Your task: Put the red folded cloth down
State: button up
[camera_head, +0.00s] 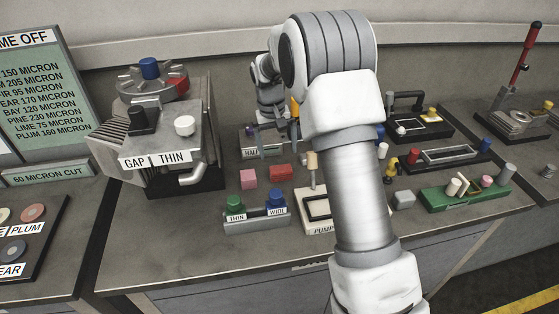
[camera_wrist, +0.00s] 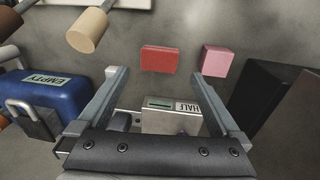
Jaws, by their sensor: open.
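The red folded cloth (camera_head: 280,173) looks like a small flat-sided red block and lies on the grey bench top. It also shows in the wrist view (camera_wrist: 158,59), ahead of the fingertips and between their lines. My gripper (camera_wrist: 157,76) is open and empty, its two fingers spread wide apart. A gap of bare bench shows between the fingertips and the cloth. In the head view my gripper is behind the cloth, near the HALF fixture, and partly hidden by my arm.
A pink block (camera_head: 248,179) sits left of the cloth. The HALF fixture (camera_wrist: 170,118) lies below the fingers. A blue EMPTY padlock-like block (camera_wrist: 50,95) is at left in the wrist view. The THIN/WIDE stand (camera_head: 256,218) and PUMP frame (camera_head: 318,222) are in front. The gap machine (camera_head: 160,120) stands left.

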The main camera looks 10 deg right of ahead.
jog(key=s+r+t, duration=0.2)
jog(key=s+r, duration=1.2)
jog(key=r, duration=0.3)
jog(key=s+d+t+y, duration=0.1)
jog(key=s+t, duration=0.2)
jog(key=s, duration=1.6)
jog(key=shift+s+r, duration=0.2)
jog(key=shift+r, duration=0.15)
jog(key=shift+r, duration=0.1)
jog(key=shift+r+p, duration=0.35)
jog(key=shift+p, duration=0.15)
